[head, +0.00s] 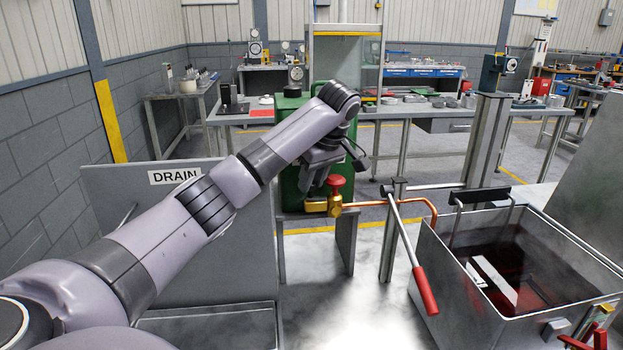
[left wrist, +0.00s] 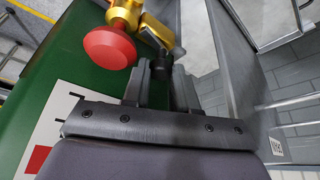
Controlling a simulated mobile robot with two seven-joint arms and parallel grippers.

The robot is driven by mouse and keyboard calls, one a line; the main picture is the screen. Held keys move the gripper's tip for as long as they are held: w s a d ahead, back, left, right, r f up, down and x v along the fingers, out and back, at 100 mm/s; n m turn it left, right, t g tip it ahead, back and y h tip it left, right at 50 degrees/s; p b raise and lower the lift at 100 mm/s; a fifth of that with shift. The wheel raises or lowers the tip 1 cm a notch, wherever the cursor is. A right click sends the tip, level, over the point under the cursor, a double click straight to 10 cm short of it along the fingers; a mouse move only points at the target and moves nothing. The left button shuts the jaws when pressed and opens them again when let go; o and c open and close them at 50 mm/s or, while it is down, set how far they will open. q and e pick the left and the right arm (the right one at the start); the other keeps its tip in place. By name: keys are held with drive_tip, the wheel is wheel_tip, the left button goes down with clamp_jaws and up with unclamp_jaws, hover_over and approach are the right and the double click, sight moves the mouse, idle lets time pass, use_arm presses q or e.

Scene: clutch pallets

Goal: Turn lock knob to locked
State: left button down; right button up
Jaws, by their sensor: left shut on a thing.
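My left gripper (head: 306,186) reaches in front of the green tank (head: 290,185), just above a brass valve (head: 335,206) with a red knob (head: 336,181). In the left wrist view, the fingers of my left gripper (left wrist: 155,76) are shut on a small dark knob (left wrist: 161,66) beside the brass valve (left wrist: 125,15). The red knob (left wrist: 109,50) is left of the fingers and apart from them. The fingers hide part of the dark knob, and I cannot tell its turned position.
A grey panel marked DRAIN (head: 130,215) stands left of the tank. A red-handled lever (head: 425,290) and a copper pipe (head: 432,210) are on the right, beside an open metal basin (head: 590,265) with dark red liquid. Workbenches (head: 420,108) stand behind.

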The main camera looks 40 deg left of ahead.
use_arm(q)
drive_tip(key=shift+w+r+n+g, duration=0.1)
drive_tip(key=shift+n+g, duration=0.4)
drive_tip(key=shift+n, duration=1)
drive_tip(key=c, duration=0.9)
unclamp_jaws()
drive_tip(key=shift+v, duration=3.55)
drive_tip(key=shift+d, duration=0.1)
